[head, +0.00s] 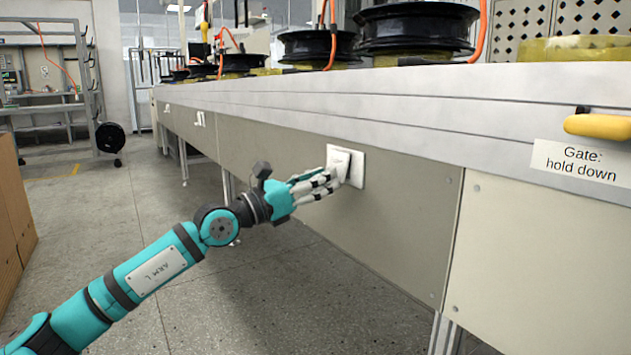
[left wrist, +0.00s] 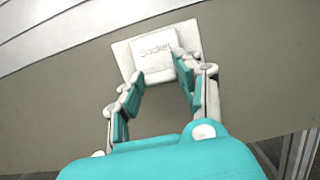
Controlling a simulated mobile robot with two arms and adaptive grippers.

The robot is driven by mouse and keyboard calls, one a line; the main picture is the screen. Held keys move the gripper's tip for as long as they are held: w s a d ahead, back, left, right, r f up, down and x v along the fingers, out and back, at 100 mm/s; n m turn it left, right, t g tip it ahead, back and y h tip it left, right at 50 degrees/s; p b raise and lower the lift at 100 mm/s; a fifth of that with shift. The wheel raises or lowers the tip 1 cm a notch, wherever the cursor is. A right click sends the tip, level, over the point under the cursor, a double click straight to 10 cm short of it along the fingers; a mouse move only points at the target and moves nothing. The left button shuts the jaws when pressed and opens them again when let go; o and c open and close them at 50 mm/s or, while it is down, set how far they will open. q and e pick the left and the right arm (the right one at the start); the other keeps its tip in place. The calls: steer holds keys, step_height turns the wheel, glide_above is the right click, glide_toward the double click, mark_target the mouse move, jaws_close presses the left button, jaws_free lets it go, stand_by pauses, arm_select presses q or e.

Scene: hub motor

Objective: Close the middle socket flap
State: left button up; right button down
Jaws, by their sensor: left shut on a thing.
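The middle socket (head: 358,168) is a white plate on the beige side panel of the long bench. Its white flap (head: 338,158) stands at a slant, a little out from the plate. In the left wrist view the flap (left wrist: 155,50) carries the word "Socket" and sits in front of the plate (left wrist: 122,58). My left gripper (head: 335,178) is at the flap, its fingers shut on it. In the left wrist view the fingertips (left wrist: 160,70) are at the flap's lower left and right edges. My right gripper is not in view.
Black wheel rims (head: 415,26) stand on the bench top. The floor beside the bench is clear.

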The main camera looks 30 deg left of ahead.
arm_select(q)
steer(key=shift+w+d+f+t+h, duration=0.1)
steer(key=shift+w+f+t+h, duration=0.2)
steer(key=shift+t, duration=0.4)
steer(key=shift+w+d+f+t+h, duration=0.1)
steer(key=shift+w+f+t, duration=0.2)
steer(key=shift+t, duration=0.4)
steer(key=shift+w, duration=0.1)
steer(key=o, duration=1.2)
steer(key=shift+d, duration=0.1)
steer(key=shift+c, duration=0.2)
steer(key=v, duration=1.2)
steer(key=shift+f, duration=0.1)
